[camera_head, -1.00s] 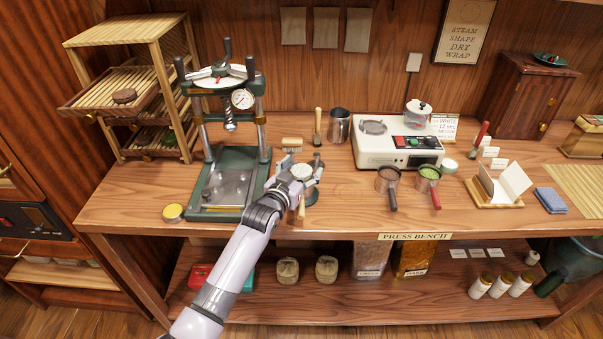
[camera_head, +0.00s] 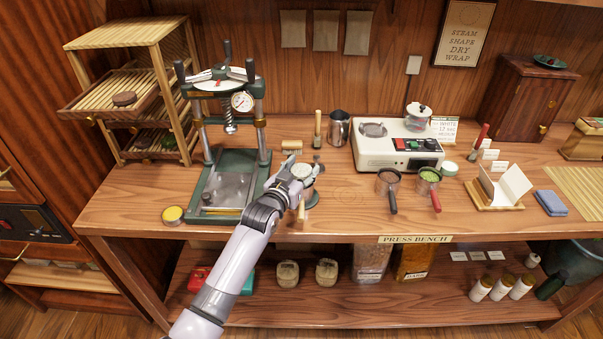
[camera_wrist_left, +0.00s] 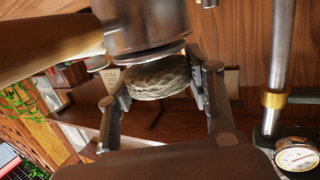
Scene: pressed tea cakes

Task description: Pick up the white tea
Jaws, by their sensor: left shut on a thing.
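My left gripper (camera_head: 299,173) is shut on a pale, round, textured cake (camera_head: 302,170), which looks like the white tea, at the front of the bench beside the press. In the left wrist view the cake (camera_wrist_left: 158,80) sits between the two fingers (camera_wrist_left: 162,88), one on each side. A metal cup (camera_wrist_left: 148,25) with a wooden handle (camera_wrist_left: 45,45) is right against or very close to the cake; I cannot tell whether they touch. In the head view the arm hides most of the cup. My right gripper is not in view.
The green press (camera_head: 228,182) stands left of the gripper. Two handled cups, one dark (camera_head: 388,178), one with green leaves (camera_head: 429,175), stand rightward.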

